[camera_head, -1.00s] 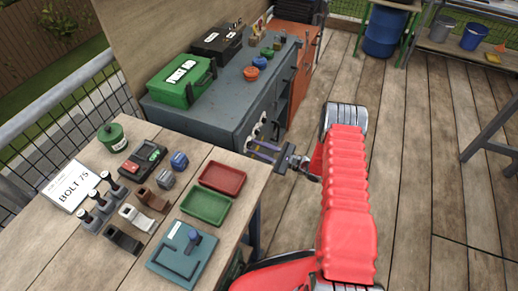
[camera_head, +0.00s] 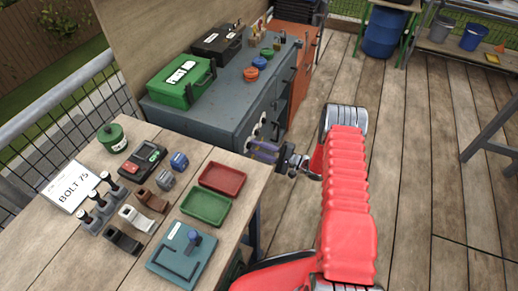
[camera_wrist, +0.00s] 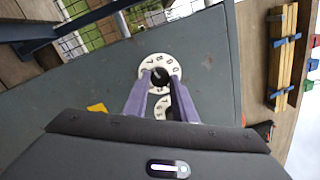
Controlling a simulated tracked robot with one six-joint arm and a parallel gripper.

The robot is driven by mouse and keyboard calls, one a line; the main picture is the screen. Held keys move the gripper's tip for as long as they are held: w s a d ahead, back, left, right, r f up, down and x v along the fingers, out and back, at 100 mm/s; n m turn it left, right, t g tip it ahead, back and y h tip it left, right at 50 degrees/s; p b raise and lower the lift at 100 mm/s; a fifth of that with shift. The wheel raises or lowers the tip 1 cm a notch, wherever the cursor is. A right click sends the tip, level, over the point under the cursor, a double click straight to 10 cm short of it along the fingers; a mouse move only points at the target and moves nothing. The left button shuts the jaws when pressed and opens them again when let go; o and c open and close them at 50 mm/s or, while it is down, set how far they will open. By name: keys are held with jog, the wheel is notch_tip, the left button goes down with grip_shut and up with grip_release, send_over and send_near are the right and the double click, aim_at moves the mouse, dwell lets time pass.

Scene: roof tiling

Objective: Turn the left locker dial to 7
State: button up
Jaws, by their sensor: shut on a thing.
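In the wrist view, a white dial (camera_wrist: 146,68) with black digits around its rim and a dark knob at its centre sits on the grey locker front (camera_wrist: 205,60). It is the upper dial in this turned picture, which appears to be the locker's left one. My gripper (camera_wrist: 158,78) has its two purple fingers shut on the dark knob. Some digits, such as 7 and 8, show on the rim; I cannot tell which is set. A second dial (camera_wrist: 160,106) lies just below, partly hidden by the fingers. In the head view, my gripper (camera_head: 252,150) reaches the locker front.
The grey locker bench (camera_head: 225,100) carries a green first aid box (camera_head: 180,82), a black case (camera_head: 217,42) and small coloured bowls. A wooden table (camera_head: 120,262) with trays, a teal board and several handles stands in front. The plank floor on the right is mostly clear.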

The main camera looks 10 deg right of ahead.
jog(key=shift+s+a+f, duration=0.2)
jog(key=shift+a, duration=0.1)
jog(key=o, duration=1)
jog(key=shift+w+d, duration=0.1)
jog(key=shift+d, duration=0.05)
jog(key=shift+o, duration=0.2)
jog(key=shift+r, duration=0.1)
jog(key=shift+d, duration=0.1)
jog(key=v, duration=1.3)
jog(key=shift+s+d, duration=0.2)
jog(key=shift+s, duration=0.05)
